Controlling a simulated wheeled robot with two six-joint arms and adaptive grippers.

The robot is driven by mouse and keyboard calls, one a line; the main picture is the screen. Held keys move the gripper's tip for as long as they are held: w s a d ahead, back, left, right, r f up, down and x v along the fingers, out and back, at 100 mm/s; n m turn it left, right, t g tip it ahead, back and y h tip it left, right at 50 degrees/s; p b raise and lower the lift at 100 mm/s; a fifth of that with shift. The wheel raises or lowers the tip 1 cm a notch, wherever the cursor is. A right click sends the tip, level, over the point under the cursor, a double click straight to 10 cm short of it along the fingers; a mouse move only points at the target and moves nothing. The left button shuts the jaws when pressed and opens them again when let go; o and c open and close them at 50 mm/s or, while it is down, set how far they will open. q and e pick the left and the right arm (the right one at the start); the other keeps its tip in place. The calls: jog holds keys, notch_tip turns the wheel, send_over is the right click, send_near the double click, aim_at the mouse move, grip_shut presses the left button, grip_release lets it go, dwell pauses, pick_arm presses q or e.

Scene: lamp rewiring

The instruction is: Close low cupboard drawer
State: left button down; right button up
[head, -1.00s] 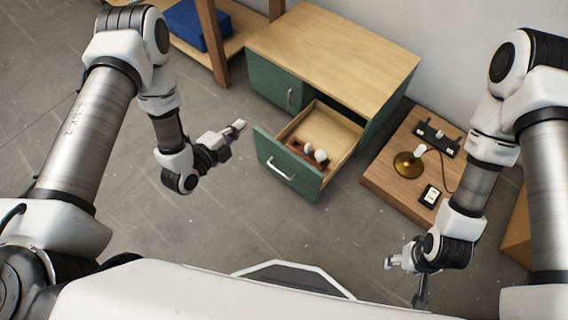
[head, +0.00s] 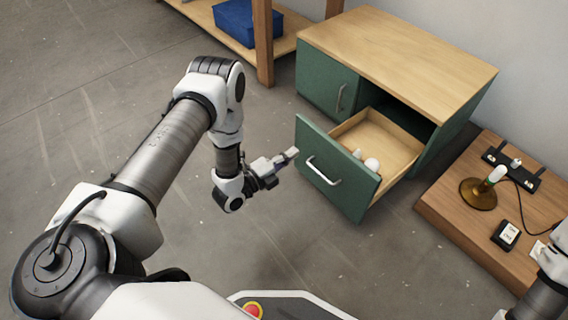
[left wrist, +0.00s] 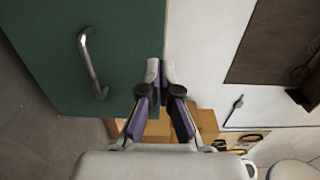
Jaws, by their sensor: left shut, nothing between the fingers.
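The low cupboard (head: 400,50) is green with a light wooden top. Its drawer (head: 335,178) is pulled well out, with a green front and a metal handle (head: 322,172). White rounded items (head: 371,164) lie inside it. My left gripper (head: 293,153) is shut and empty, close to the left end of the drawer front; contact cannot be told. In the left wrist view, the shut fingertips (left wrist: 160,66) are beside a green panel (left wrist: 120,35) with a metal handle (left wrist: 92,62). My right gripper is not in view.
A low wooden platform (head: 450,205) right of the cupboard carries a brass lamp base (head: 478,193), a black strip (head: 511,168) and a small switch box (head: 505,235). A wooden shelf with a blue box (head: 234,22) stands at the back left. The floor before the drawer is clear.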

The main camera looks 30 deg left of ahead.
aim_at(319, 135)
pick_arm(q)
jog(key=b+x, duration=0.2)
jog(key=x, duration=0.2)
jog(key=b+x, duration=0.2)
jog(key=x, duration=0.2)
jog(key=shift+f, duration=0.25)
jog(key=shift+w+d+r, duration=0.1)
jog(key=shift+w+r, duration=0.1)
jog(key=shift+w, duration=0.1)
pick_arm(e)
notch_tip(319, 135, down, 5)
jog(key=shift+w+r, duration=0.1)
pick_arm(q)
jog(key=shift+w, duration=0.15)
